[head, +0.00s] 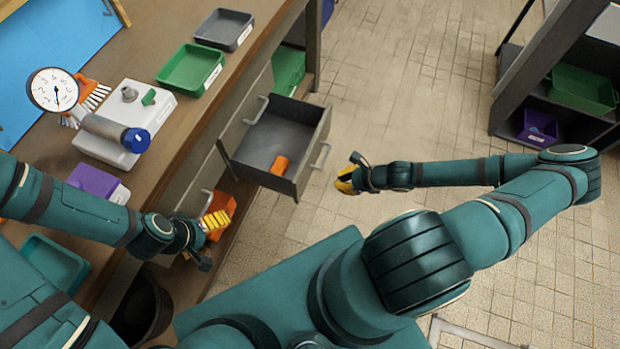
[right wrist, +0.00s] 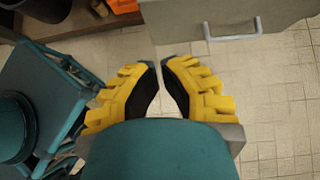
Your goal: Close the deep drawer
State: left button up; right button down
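The deep drawer (head: 253,143) is a grey box that stands pulled out of the workbench side in the head view, with an orange object (head: 280,165) inside. Its bar handle (head: 320,157) is on the outer front panel. In the right wrist view, a grey panel (right wrist: 180,22) with a bar handle (right wrist: 233,32) shows at the top. My right gripper (head: 347,178) is beside the drawer front, to its right, apparently not touching it. The right wrist view shows its yellow fingers (right wrist: 159,82) with a narrow empty gap between them. My left gripper (head: 212,238) is beside the bench front, below the drawer in the picture.
The bench (head: 165,45) holds a grey bin (head: 224,29), a green bin (head: 190,70), a dial gauge (head: 54,90) and a white device. A dark shelf (head: 515,95) with bins stands at the right. Tiled floor (head: 400,80) beyond my right arm is clear. A dark bucket (head: 140,305) is at lower left.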

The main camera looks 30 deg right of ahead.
aim_at(301, 178)
jog(key=b+x, duration=0.1)
jog(key=x, duration=0.3)
jog(key=b+x, duration=0.1)
jog(key=x, duration=0.3)
jog(key=w+r+b+x, duration=0.1)
jog(key=x, duration=0.3)
jog(key=shift+a+r, duration=0.15)
jog(key=shift+a, duration=0.1)
jog(key=shift+w+a+b, duration=0.3)
jog(key=shift+w+a, duration=0.05)
jog(key=shift+w, duration=0.2)
pick_arm(q)
jog(key=f, duration=0.3)
jog(key=shift+w+f, duration=0.35)
jog(key=shift+w, duration=0.05)
jog(key=shift+a, duration=0.1)
pick_arm(e)
jog(key=shift+w, duration=0.1)
